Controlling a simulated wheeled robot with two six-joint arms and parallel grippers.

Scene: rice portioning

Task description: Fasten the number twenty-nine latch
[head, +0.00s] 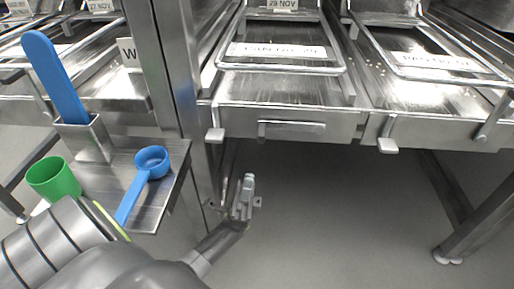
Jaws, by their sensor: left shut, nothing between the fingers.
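A small label (283,4) at the top of the middle steel bin reads like 29 NOV or 23 NOV; the second digit is unclear. On the middle bin's front (337,124) is a bar handle (291,130). A lever with a pale tab (215,135) hangs down at its left end. Another tabbed lever (388,145) hangs, slightly tilted, near the seam with the right bin. I cannot tell for sure which lever is the numbered latch. My left gripper (247,187) is shut and empty, below the middle bin's front and apart from both levers. My right gripper is out of view.
A side shelf (160,205) on the left holds a blue scoop (151,162) and a steel holder (85,142) with a blue paddle (55,75). A green cup (53,180) stands nearby. A steel post (165,70) rises beside the middle bin. Space beneath the bins is open.

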